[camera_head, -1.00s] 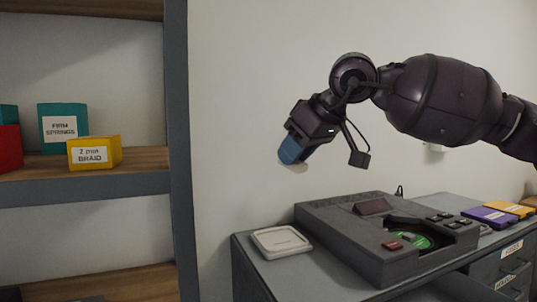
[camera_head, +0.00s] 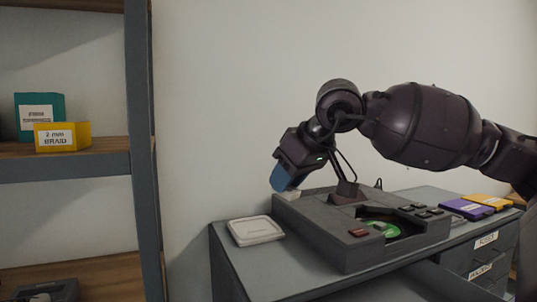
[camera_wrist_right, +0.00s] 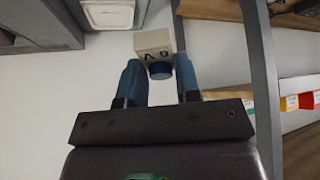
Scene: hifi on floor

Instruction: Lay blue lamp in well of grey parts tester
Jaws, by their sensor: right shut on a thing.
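The gripper is at the tester's back left corner in the picture, left of the well. My left gripper is out of view.
A pale square tray (camera_head: 255,231) lies left of the tester on the grey cabinet (camera_head: 235,268). Purple (camera_head: 468,209) and yellow (camera_head: 489,201) flat cases lie at the right. A shelf with a yellow box (camera_head: 62,137) and a teal box (camera_head: 40,106) stands left.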

